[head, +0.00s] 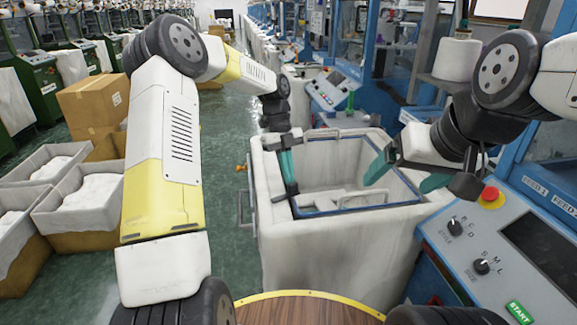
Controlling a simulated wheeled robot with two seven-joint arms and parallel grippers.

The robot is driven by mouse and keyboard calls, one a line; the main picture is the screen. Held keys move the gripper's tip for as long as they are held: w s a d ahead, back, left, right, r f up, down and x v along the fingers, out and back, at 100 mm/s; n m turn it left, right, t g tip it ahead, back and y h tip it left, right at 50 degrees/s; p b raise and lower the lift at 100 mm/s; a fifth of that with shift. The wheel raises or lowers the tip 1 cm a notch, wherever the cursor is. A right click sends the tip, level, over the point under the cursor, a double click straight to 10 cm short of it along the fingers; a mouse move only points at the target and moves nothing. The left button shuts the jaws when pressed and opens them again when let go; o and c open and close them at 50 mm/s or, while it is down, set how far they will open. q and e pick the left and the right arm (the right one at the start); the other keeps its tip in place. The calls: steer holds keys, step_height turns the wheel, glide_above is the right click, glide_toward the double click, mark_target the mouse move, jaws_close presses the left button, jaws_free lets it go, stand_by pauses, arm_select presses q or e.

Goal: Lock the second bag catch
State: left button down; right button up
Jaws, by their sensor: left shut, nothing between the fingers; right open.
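A large off-white fabric bag bin (330,255) stands in the middle of the head view, with a blue frame (352,209) around its opening. A small orange part (241,168) and a grey metal bracket (244,210) show on its left side; I cannot tell whether either is a bag catch. My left gripper (290,182) is shut and empty, its teal fingers pointing down at the bin's left inner edge; I cannot tell whether they touch it. My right gripper (396,186) is open and empty over the bin's right side, its teal fingers spread apart.
A blue machine with a control panel (500,236) and a red button (490,196) stands close on the right. Cardboard boxes (92,104) and lined crates (85,200) stand on the left. The green floor (222,135) behind my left arm is clear.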

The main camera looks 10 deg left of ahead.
arm_select(q)
steer(key=m, duration=0.1)
steer(key=s+d+m, duration=0.1)
steer(key=shift+d+m+g+y, duration=0.2)
steer(key=shift+m+g+y, duration=0.1)
steer(key=shift+m+y, duration=0.1)
steer(key=shift+s+d, duration=0.3)
steer(key=shift+d, duration=0.05)
stand_by(0.4)
